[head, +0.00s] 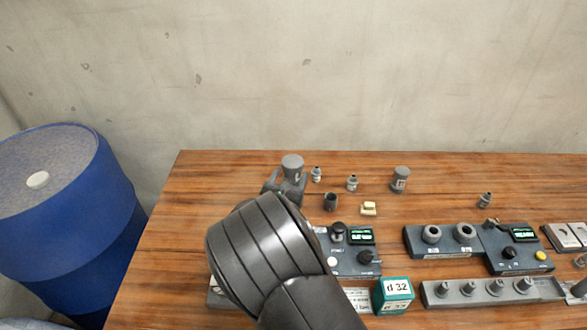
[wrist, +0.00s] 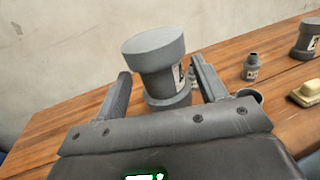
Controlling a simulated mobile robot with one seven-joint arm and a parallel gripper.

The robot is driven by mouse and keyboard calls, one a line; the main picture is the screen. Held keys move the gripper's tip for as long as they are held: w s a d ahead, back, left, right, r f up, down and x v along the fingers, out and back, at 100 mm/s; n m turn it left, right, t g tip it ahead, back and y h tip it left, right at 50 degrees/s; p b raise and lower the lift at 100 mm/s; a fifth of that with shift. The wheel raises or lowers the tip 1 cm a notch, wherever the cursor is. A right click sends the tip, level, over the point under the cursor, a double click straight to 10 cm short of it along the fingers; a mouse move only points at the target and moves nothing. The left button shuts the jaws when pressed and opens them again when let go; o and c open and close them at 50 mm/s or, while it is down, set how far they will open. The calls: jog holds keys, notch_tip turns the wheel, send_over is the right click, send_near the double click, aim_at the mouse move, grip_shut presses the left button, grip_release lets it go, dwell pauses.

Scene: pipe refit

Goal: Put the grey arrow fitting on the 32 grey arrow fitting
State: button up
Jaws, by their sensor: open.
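A large grey fitting (wrist: 155,62) with a wide cap and a partly turned-away label stands upright on the bench between my gripper's fingers; I cannot read whether its mark is an arrow. It also shows in the head view (head: 292,162) at the back left of the bench. My gripper (wrist: 160,75) is open, one finger on each side of the fitting, with a visible gap at the left finger. In the head view my gripper (head: 286,185) is partly hidden by my arm. Which fitting is the 32 one cannot be told.
Small grey fittings (head: 352,183) and a wider one (head: 400,178) stand to the right. A dark cup-like part (head: 331,201) and a cream block (head: 369,208) are nearer. A teal "d 32" box (head: 394,295) and grey stations (head: 457,240) stand in front. A blue barrel (head: 60,210) is left.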

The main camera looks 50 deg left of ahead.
jog(key=v, duration=0.7)
jog(key=shift+s+d, duration=0.15)
jog(key=shift+s, duration=0.05)
jog(key=shift+w, duration=0.1)
